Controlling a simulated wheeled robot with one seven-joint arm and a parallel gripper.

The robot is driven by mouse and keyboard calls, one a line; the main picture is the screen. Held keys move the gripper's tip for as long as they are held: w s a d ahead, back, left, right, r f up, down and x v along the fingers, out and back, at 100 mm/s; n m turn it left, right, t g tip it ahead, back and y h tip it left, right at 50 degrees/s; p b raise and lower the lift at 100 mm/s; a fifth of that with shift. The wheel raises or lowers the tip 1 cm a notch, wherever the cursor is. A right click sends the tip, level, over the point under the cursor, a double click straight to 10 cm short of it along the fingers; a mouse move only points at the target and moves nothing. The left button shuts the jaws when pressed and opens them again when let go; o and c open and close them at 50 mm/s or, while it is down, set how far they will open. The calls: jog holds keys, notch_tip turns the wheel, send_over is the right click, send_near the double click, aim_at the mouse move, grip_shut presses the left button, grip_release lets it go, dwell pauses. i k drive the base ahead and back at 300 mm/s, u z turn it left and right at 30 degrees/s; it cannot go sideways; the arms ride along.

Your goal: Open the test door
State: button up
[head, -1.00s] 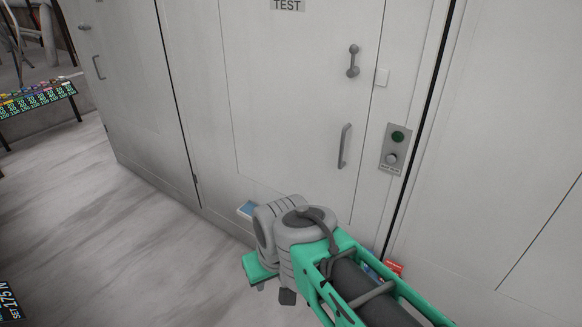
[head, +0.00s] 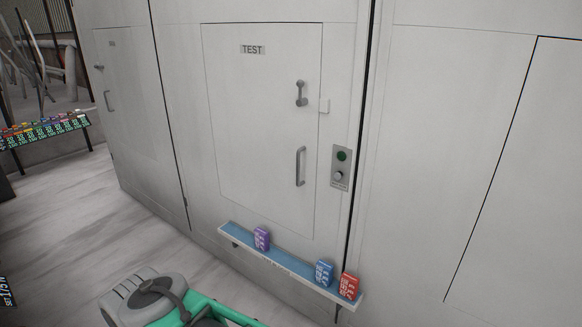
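The test door (head: 262,130) is a pale panel marked by a TEST label (head: 252,49) near its top. It looks shut. A grey lever latch (head: 301,93) sits at its upper right. A vertical bar handle (head: 300,166) is below the latch. A small white block (head: 324,106) is at the door's right edge. A grey plate (head: 341,168) with a green round button and a knob is to the right of the door. My grey and green arm shows at the bottom left, away from the door. I cannot make out my gripper's fingers.
A blue shelf (head: 285,270) juts out below the door, holding a purple box (head: 262,238), a blue box (head: 324,273) and a red box (head: 349,285). Another door (head: 130,110) with a handle is at the left. A table of coloured items (head: 45,130) stands far left. The grey floor between is clear.

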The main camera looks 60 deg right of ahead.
aim_at(267, 146)
jog(key=z, duration=0.35)
jog(key=i, duration=1.15)
jog(key=z, duration=0.55)
